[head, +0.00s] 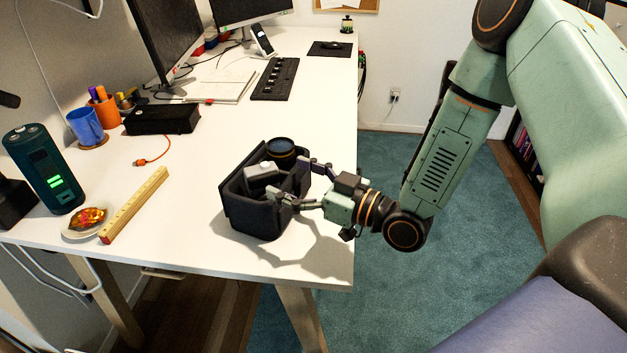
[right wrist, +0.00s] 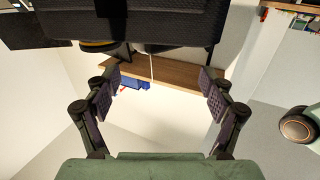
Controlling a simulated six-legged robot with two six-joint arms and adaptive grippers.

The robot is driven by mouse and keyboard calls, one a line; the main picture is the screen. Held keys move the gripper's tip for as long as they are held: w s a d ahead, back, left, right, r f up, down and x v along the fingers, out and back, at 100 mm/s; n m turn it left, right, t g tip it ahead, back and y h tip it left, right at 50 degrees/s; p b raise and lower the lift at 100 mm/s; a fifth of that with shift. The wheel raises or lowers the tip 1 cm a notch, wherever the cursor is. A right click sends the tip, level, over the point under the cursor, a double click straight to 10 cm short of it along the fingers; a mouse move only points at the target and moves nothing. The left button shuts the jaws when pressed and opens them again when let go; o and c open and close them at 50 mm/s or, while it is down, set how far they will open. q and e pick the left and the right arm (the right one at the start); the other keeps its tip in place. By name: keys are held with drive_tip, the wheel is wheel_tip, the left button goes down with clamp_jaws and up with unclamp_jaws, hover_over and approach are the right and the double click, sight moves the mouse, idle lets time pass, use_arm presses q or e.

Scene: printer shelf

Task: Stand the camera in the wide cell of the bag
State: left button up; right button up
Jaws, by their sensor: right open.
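The black open-topped bag (head: 238,208) stands on the white desk near its front right corner. A light grey boxy item (head: 262,172), which looks like the camera, shows at the bag's opening. A dark round lens with a golden ring (head: 281,150) shows just behind it. I cannot tell whether the two are joined or which cell each is in. My right gripper (head: 295,180) is open at the bag's right side, its fingers spread along it. In the right wrist view the open gripper (right wrist: 160,93) has nothing between its fingers; the dark bag (right wrist: 165,20) fills the top.
A wooden ruler (head: 135,205), a small plate (head: 71,233) and a dark green cylinder with lights (head: 45,170) are at left. The desk's right edge runs close beside the bag.

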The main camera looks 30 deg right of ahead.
drive_tip(key=p+v, duration=0.1)
drive_tip(key=v, duration=0.3)
drive_tip(key=shift+s+d+p, duration=0.1)
drive_tip(key=shift+s+p, duration=0.15)
drive_tip(key=shift+p, duration=0.1)
